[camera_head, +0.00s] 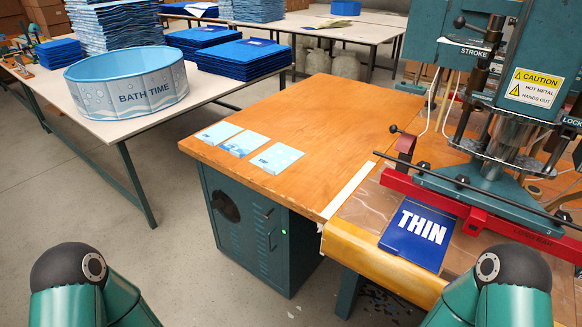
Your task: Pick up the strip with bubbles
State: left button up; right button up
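Three pale blue strips lie flat and side by side on the left part of the wooden table (330,115). The far strip (218,133) and the middle strip (244,143) have faint white and blue markings. The near strip (277,158) shows pale round spots that look like bubbles, though the print is too small to be sure. Nothing touches or covers the strips. Only parts of my two arms show at the bottom left and bottom right corners. Neither of my grippers is in view.
A welding press (500,130) with a red bar stands at right, a blue THIN sheet (418,233) under it. A BATH TIME pool (127,85) and blue stacks (242,58) sit on the left table (125,124). The wooden table's middle is clear.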

aim_at(278, 158)
jog(key=u, duration=0.3)
jog(key=i, duration=1)
jog(key=z, duration=1.65)
jog(key=k, duration=0.85)
jog(key=z, duration=0.15)
jog(key=i, duration=0.55)
jog(key=z, duration=0.05)
